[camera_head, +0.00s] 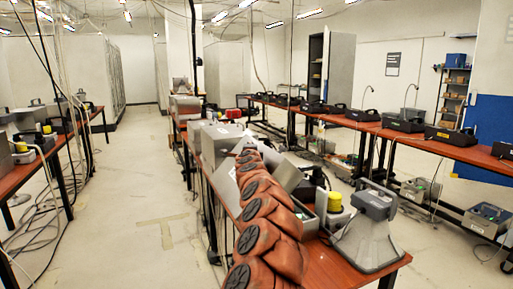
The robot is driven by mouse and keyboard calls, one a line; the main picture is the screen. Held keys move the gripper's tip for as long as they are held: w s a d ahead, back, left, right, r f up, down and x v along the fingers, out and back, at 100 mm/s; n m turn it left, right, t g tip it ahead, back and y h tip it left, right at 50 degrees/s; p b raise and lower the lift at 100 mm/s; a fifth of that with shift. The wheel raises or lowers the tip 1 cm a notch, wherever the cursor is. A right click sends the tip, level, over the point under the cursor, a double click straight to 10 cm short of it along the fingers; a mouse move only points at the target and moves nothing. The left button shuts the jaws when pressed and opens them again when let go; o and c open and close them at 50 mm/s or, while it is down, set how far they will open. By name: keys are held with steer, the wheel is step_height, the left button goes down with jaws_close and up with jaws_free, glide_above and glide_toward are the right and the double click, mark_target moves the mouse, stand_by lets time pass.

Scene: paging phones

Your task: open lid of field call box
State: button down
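Several grey boxes stand on the middle table, and I cannot tell for sure which is the field call box. A large pale grey box (221,143) stands toward the far part of this table. Small grey open-looking boxes lie beside a yellow-topped item (335,201). My gripper does not show clearly anywhere in this view.
A grey horn-shaped device (371,228) stands at the near right corner of the middle table (345,274). A right-hand table (425,146) carries several black devices. Cables trail on the floor at left. The aisle floor (150,190) is mostly clear.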

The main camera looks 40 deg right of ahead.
steer(key=shift+d, duration=0.25)
steer(key=shift+s, duration=0.1)
steer(key=c, duration=1.2)
jaws_free()
steer(key=shift+d+f, duration=0.1)
steer(key=shift+s, duration=0.1)
